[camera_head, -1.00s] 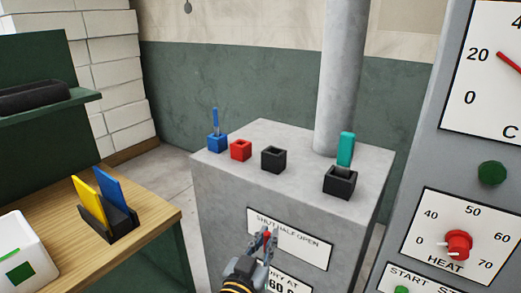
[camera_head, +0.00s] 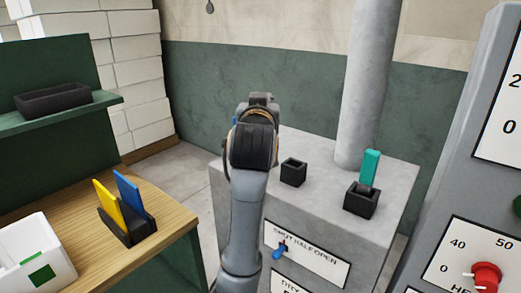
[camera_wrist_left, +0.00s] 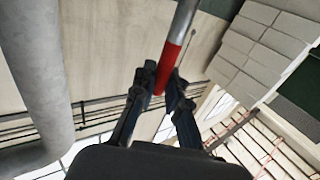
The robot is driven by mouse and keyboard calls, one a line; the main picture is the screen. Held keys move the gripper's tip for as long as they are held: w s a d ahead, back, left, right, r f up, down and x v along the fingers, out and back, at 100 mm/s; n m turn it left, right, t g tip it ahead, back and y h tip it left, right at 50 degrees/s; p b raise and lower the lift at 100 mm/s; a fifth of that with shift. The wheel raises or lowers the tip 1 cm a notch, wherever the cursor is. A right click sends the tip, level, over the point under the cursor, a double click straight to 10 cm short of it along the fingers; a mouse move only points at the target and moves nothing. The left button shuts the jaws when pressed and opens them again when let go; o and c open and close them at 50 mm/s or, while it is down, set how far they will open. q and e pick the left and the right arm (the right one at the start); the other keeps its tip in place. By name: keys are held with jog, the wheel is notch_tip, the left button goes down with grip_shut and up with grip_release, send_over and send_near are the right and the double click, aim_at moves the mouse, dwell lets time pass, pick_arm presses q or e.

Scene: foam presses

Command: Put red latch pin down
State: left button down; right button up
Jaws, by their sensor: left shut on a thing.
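The red latch pin (camera_wrist_left: 171,62) shows in the left wrist view as a red length with a silver shaft rising to the top edge. My left gripper (camera_wrist_left: 163,88) is shut on its red part. In the head view my own wrist and forearm stand over the left part of the grey cabinet top and hide the fingers and the pin. The red socket is hidden there too, and only a sliver of blue (camera_head: 235,120) shows beside my wrist. My right gripper is not in view.
A black socket (camera_head: 293,173) stands empty on the grey cabinet (camera_head: 315,205). Another black socket (camera_head: 361,201) holds a teal pin (camera_head: 370,168), near the grey column (camera_head: 372,90). A small blue lever (camera_head: 280,251) is on the front label. Yellow and blue cards (camera_head: 131,191) stand on the wooden bench.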

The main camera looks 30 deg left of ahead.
pick_arm(q)
jog(key=w+a+f+p, duration=0.3)
jog(key=w+a+f, duration=0.4)
jog(key=w+f, duration=0.3)
notch_tip(320, 180, down, 3)
jog(key=shift+w+a+r+p, duration=0.2)
jog(key=shift+w+a+p, duration=0.05)
jog(key=shift+p, duration=0.15)
jog(key=shift+f, duration=0.2)
jog(key=c, duration=1.5)
grip_release()
jog(key=shift+o, duration=0.7)
jog(key=shift+r, duration=0.2)
